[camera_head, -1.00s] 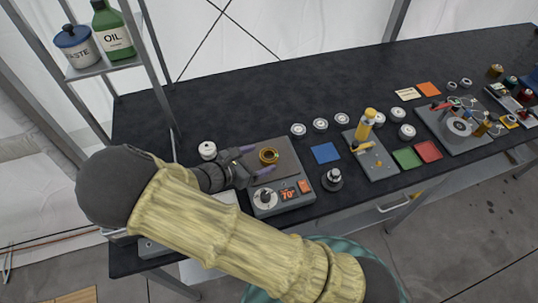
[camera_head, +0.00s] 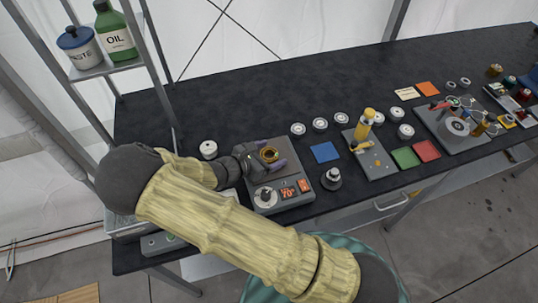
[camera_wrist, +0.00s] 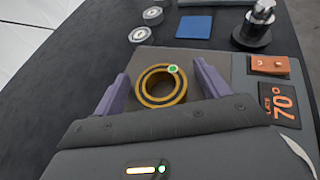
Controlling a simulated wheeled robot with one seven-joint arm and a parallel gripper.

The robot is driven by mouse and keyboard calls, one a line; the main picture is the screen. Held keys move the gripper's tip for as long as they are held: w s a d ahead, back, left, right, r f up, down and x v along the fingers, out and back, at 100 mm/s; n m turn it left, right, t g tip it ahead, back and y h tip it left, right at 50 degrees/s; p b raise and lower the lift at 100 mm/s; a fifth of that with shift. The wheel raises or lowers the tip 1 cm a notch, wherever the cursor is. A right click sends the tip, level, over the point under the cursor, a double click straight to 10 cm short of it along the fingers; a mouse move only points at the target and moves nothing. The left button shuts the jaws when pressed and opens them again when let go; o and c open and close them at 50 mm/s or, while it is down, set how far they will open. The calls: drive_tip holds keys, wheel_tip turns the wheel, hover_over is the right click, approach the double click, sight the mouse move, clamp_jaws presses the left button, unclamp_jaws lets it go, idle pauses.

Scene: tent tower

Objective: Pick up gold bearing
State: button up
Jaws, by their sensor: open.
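The gold bearing (camera_wrist: 161,87) is a ring lying flat on the brown plate of a grey heater unit (camera_head: 285,197). In the head view the gold bearing (camera_head: 269,155) sits between the purple fingers of my gripper (camera_head: 262,156). In the wrist view my gripper (camera_wrist: 161,88) is open, with one finger to the left and one to the right of the ring. A gap shows on each side, so the fingers do not appear to touch it. A small green dot shows on the ring's upper edge.
The heater's display (camera_wrist: 283,103) reads 70°. A dark base with a metal post (camera_head: 331,179) and a blue square (camera_head: 326,153) stand to its right. Several white round parts (camera_head: 320,125) lie behind. A shelf with bottles (camera_head: 100,65) rises at left. The table's back is clear.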

drive_tip(key=c, duration=1.1)
wheel_tip(320, 180, up, 10)
drive_tip(key=shift+r+b, duration=0.1)
drive_tip(key=shift+b, duration=0.45)
